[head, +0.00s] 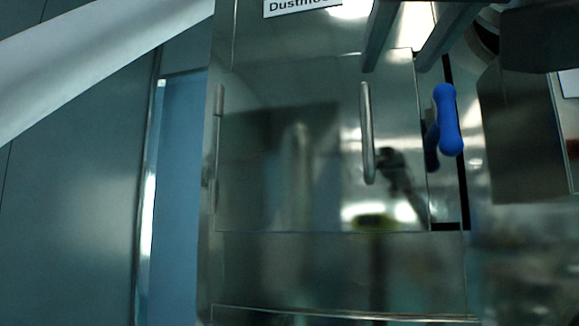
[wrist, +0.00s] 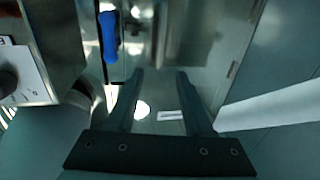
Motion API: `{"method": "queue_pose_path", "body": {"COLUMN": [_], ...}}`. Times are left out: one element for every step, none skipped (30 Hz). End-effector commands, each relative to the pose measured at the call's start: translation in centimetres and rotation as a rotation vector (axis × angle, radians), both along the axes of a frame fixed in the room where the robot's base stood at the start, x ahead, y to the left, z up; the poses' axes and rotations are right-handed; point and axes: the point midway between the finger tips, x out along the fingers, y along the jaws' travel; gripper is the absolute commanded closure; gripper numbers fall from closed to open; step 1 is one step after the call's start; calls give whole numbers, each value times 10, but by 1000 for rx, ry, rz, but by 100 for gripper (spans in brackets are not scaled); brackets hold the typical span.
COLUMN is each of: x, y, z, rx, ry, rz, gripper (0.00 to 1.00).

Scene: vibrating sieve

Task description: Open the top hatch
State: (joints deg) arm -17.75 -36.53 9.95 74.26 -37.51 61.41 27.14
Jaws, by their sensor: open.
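A shiny steel hatch door (head: 290,180) is set in the front of a steel machine and looks shut. A vertical metal bar handle (head: 367,132) stands near its right edge. Hinges (head: 219,100) show on its left side. A blue lever (head: 446,120) sits just right of the door; it also shows in the wrist view (wrist: 109,37) at the upper left. My gripper (head: 395,62) hangs in from the top of the head view, above the bar handle. Its fingers (wrist: 160,72) are apart with nothing between them. It appears to touch neither handle nor lever.
A partly cut label (head: 302,5) is at the top of the machine. A dark steel body (head: 522,130) stands at the right, close to the blue lever. A blue-grey wall panel (head: 75,190) fills the left. Reflections on the steel make depth hard to judge.

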Motion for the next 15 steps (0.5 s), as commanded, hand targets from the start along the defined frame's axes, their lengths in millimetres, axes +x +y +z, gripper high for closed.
{"method": "queue_pose_path", "body": {"x": [4,7,12,16,21,29,35,42,50,57,64,73,79,86,95], "y": [0,-1,-1,-2,-2,-3,-4,-5,-5,-6,-7,-8,-9,-9,-10], "z": [1,1,0,0,0,0,0,0,0,0,0,0,1,0,1], "rx": [0,0,0,-1,-1,-2,-1,-2,-1,0,-1,-2,-2,-2,-1], "ry": [0,0,2,3,4,4,5,4,4,5,5,6,5,5,5], "rz": [0,0,0,0,1,1,0,0,1,1,1,0,1,1,1], "gripper": [48,48,48,48,48,48,48,48,48,48,48,48,48,48,48]}}
